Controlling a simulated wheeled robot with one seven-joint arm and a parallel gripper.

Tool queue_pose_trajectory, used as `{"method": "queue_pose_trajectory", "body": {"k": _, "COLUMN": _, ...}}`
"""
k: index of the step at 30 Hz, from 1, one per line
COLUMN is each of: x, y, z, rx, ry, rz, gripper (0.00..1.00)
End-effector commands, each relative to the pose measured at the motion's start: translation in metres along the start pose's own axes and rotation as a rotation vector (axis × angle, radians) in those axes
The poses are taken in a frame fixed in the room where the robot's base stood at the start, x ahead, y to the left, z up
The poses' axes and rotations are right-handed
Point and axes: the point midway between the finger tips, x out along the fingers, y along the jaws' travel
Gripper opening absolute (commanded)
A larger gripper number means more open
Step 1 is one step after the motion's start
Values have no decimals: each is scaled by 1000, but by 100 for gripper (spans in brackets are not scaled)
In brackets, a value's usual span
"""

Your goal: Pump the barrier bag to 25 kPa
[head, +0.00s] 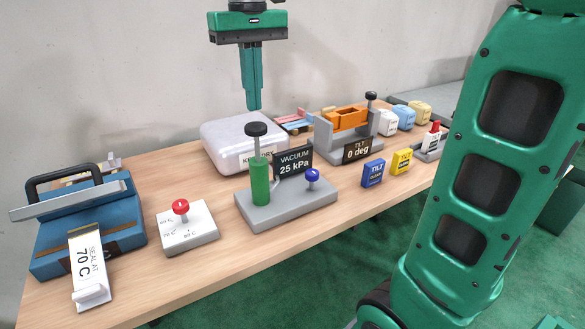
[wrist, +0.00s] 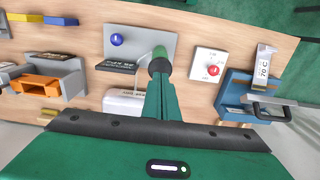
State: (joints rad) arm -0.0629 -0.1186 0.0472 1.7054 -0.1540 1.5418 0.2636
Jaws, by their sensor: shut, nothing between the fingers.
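The vacuum pump has a grey base (head: 285,212), a green cylinder (head: 260,182) and a black knob (head: 256,129) on top. Its black display (head: 293,162) reads "VACUUM 25 kPa". A blue ball knob (head: 312,175) stands at the base's right end; it also shows in the wrist view (wrist: 117,40). A pale, rounded, pillow-like body (head: 232,136), perhaps the barrier bag, lies behind the pump with its label partly hidden. My gripper (head: 254,106) is shut and empty, pointing down above the pump's black knob. In the wrist view its fingertips appear just below that knob (wrist: 158,64).
A blue sealer (head: 75,215) marked 70 C and a white dial box with a red knob (head: 181,208) stand left. An orange tilt fixture (head: 348,120) reading 0 deg, blue (head: 373,174) and yellow (head: 401,162) blocks stand right. The front table edge is clear.

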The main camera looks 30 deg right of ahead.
Motion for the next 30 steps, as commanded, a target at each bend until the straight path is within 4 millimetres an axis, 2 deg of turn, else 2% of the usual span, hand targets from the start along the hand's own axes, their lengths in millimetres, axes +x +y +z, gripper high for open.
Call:
{"method": "queue_pose_trajectory", "body": {"k": 15, "x": -29, "y": 0, "z": 0, "rx": 0, "ry": 0, "rz": 0, "gripper": 0}}
{"method": "queue_pose_trajectory", "body": {"k": 30, "x": -30, "y": 0, "z": 0, "rx": 0, "ry": 0, "rz": 0, "gripper": 0}}
